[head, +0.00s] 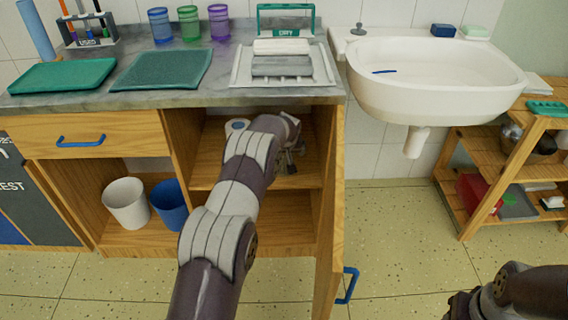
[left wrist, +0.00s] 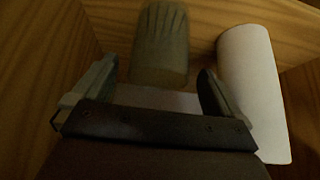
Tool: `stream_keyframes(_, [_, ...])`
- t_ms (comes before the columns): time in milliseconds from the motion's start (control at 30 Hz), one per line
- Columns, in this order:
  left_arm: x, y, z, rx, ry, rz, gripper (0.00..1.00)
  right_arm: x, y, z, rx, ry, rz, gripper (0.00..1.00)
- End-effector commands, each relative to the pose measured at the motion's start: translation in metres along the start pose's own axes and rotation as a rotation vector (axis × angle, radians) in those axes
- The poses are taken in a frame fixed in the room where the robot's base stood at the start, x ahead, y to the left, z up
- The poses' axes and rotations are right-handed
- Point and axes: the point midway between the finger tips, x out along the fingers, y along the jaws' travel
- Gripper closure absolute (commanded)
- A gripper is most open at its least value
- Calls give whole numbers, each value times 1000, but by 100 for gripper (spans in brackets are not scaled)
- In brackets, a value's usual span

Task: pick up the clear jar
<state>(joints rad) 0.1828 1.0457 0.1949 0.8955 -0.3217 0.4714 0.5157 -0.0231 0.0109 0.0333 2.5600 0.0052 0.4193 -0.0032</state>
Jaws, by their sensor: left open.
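In the dim left wrist view, a dull, see-through-looking olive-grey jar shape (left wrist: 160,45) with a ribbed surface stands just beyond the fingertips, roughly centred between them. It looks like the clear jar, but the dark picture leaves this unsure. My left gripper (left wrist: 157,74) is open, with a finger on each side and nothing clearly gripped. In the head view, my left arm reaches into the open cupboard and its gripper (head: 291,158) is at the upper shelf; the arm hides the jar there. My right gripper (head: 462,304) is partly visible at the bottom right, its jaws unclear.
The cupboard door (head: 333,210) stands open right of my left arm. A white bin (head: 127,204) and blue bin (head: 169,205) are below left.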

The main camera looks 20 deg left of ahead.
Motion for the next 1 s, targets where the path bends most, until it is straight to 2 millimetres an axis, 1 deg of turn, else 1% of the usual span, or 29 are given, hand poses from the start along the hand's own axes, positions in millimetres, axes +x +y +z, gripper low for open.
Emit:
stream_keyframes(67, [5,0,-4,1,0,0,0,2,0,0,0,0,0,57])
stream_keyframes(200, [36,0,-2,-1,-1,1,0,16,0,2,0,0,0,57])
stream_keyframes(300, [49,0,-4,0,0,0,0,22,0,3,0,0,0,57])
stream_keyframes(400, [54,0,-5,0,-1,1,0,23,0,3,0,0,0,57])
stream_keyframes(600, [53,0,-6,1,-1,1,0,22,0,3,0,0,0,57])
stream_keyframes(633, [53,0,-6,1,-1,1,6,22,0,3,0,0,0,57])
stream_keyframes(667, [53,0,-6,1,-1,1,16,22,0,3,0,0,0,57])
stream_keyframes(700, [53,0,-6,1,-1,1,29,22,0,3,0,0,0,57])
stream_keyframes(767, [53,0,-6,1,-1,1,48,22,0,3,0,0,0,57])
stream_keyframes(1000, [53,0,-6,1,0,1,48,22,0,3,0,0,0,57])
